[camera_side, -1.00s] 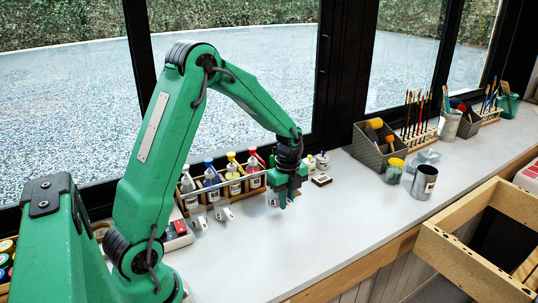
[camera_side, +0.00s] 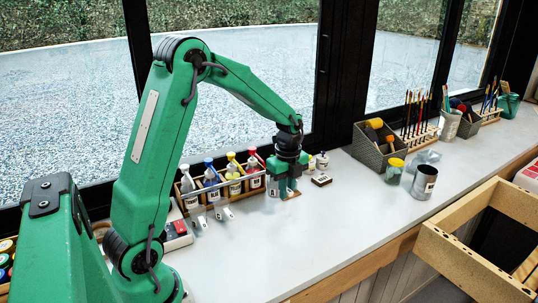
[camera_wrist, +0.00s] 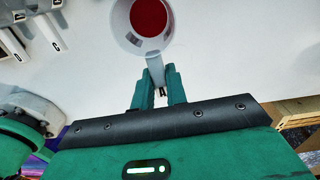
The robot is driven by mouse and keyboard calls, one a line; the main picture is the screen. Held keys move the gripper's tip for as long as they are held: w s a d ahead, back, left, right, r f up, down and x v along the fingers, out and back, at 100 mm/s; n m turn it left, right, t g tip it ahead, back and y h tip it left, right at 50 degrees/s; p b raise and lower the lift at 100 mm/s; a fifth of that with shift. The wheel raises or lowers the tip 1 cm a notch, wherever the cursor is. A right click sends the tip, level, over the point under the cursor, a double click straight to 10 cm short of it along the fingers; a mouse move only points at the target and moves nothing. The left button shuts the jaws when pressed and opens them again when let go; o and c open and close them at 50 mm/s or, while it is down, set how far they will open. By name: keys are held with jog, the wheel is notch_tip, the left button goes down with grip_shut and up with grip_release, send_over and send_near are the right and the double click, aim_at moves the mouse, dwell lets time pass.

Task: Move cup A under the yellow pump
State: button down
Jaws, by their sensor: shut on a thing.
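My gripper (camera_side: 287,190) is near the right end of the pump rack. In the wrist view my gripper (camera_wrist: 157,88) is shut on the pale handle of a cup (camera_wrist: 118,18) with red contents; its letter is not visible. The cup's pale side (camera_side: 272,188) shows left of my gripper, below the red pump (camera_side: 253,166). The yellow pump (camera_side: 232,168) stands just left of the red one. Two other pale cups stand in front of the rack, one by the white pump (camera_side: 198,223) and one by the blue pump (camera_side: 225,214); their letters are too small to read.
The wooden rack (camera_side: 215,203) also holds a blue pump (camera_side: 209,170) and a white pump (camera_side: 187,180). The front counter (camera_side: 300,235) is clear.

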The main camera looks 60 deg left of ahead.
jog(key=shift+n, duration=0.9)
jog(key=shift+s+a+f, duration=0.2)
jog(key=shift+s+f, duration=0.25)
jog(key=shift+s, duration=0.7)
jog(key=shift+s+a+f, duration=0.2)
jog(key=shift+s+f, duration=0.3)
jog(key=shift+s, duration=0.65)
jog(key=shift+s+a+f, duration=0.2)
jog(key=shift+s+f, duration=0.25)
jog(key=shift+s, duration=0.7)
jog(key=shift+a, duration=0.15)
jog(key=shift+a+f, duration=0.2)
jog(key=shift+a, duration=0.55)
jog(key=shift+a+f, duration=0.15)
jog(key=shift+a, duration=0.6)
jog(key=shift+a+f, duration=0.2)
jog(key=shift+a, duration=0.55)
jog(key=shift+a+f, duration=0.1)
jog(key=shift+f, duration=1.05)
jog(key=shift+f, duration=0.4)
jog(key=c, duration=1.3)
grip_release()
jog(key=shift+c, duration=0.2)
